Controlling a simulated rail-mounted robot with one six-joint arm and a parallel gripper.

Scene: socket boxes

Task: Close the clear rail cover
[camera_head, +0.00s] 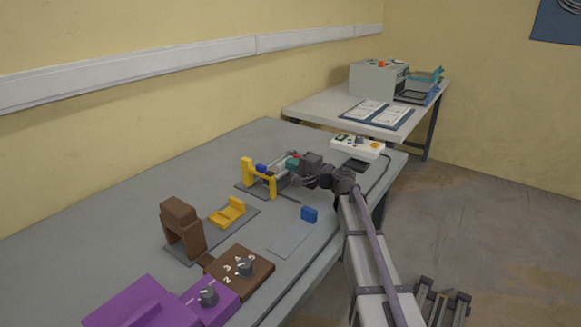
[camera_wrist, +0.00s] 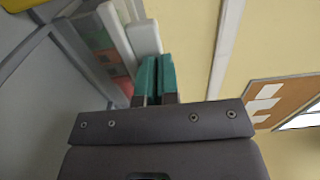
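The rail assembly lies on the grey table, with a yellow frame (camera_head: 247,172) at its left end and a blue block (camera_head: 261,168) beside it. A pale strip (camera_head: 279,163) next to the frame looks like the clear cover; its exact angle is hard to tell. My gripper (camera_head: 291,163) is at the right part of this assembly and hides some of it. In the wrist view the teal fingers of my gripper (camera_wrist: 157,72) are together with nothing visible between them. A whitish rounded bar (camera_wrist: 143,38) is just beyond the fingertips; I cannot tell whether they touch.
A brown stand (camera_head: 181,228), a yellow bracket (camera_head: 228,212), a brown dial box (camera_head: 240,270) and a purple dial box (camera_head: 208,297) stand toward the front left. A blue block (camera_head: 309,214) lies near the right edge. A white power strip (camera_head: 357,147) is behind.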

